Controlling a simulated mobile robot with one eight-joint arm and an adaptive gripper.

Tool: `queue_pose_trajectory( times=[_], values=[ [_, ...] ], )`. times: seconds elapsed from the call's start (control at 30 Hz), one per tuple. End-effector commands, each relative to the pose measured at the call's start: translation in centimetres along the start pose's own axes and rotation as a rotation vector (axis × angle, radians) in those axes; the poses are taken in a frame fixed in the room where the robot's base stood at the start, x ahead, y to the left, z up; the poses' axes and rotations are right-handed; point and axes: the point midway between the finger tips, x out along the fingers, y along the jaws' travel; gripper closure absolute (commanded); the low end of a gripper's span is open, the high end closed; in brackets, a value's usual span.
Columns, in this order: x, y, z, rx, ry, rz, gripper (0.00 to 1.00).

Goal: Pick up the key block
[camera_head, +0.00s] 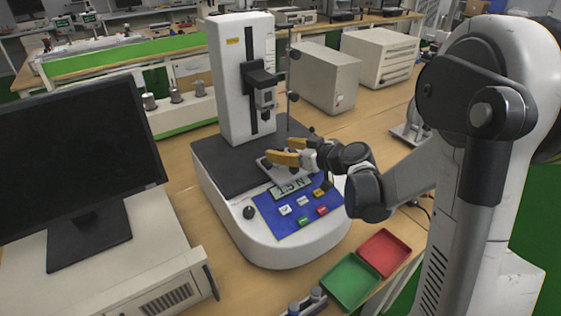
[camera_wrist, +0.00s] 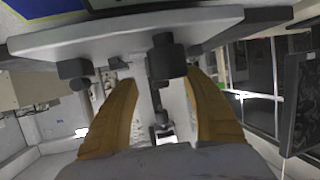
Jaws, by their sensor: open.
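My gripper (camera_head: 286,152) is open over the small grey plate (camera_head: 268,174) on the testing machine's dark bed. Its two yellow fingers also show in the wrist view (camera_wrist: 160,88), spread apart. A dark rounded knob or block (camera_wrist: 167,58) hangs from the underside of a pale plate (camera_wrist: 235,27) there, between and just beyond the fingertips. A pale upright bar (camera_wrist: 146,100) shows in the gap between the fingers. I cannot tell for certain which of these parts, if any, is the key block. My gripper hides part of the plate in the head view.
The machine's white column (camera_head: 232,85) and dark head (camera_head: 264,95) stand close behind my gripper. A blue button panel (camera_head: 270,212) is in front. A monitor (camera_head: 75,150) stands left. Green (camera_head: 350,283) and red (camera_head: 384,252) trays lie at front right. Grey cabinets (camera_head: 325,75) stand behind.

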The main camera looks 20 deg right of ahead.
Motion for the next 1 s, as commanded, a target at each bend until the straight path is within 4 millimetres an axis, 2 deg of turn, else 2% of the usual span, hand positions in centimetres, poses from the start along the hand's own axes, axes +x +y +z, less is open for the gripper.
queue_pose_trajectory(
  times=[0.07,0.27,0.4,0.47,0.83,1.0],
  values=[
    [0.8,0.0,0.1,-0.001,0.0,-0.001,0.43],
    [0.8,0.0,-0.1,0.001,0.0,0.0,0.43],
    [0.8,0.0,0.0,0.001,0.0,0.0,0.84],
    [0.8,0.0,0.0,0.0,0.0,0.0,1.0],
    [0.8,0.0,0.0,0.0,-0.001,0.0,1.0],
    [0.1,0.0,-1.9,0.0,0.0,0.0,1.0]
  ],
)
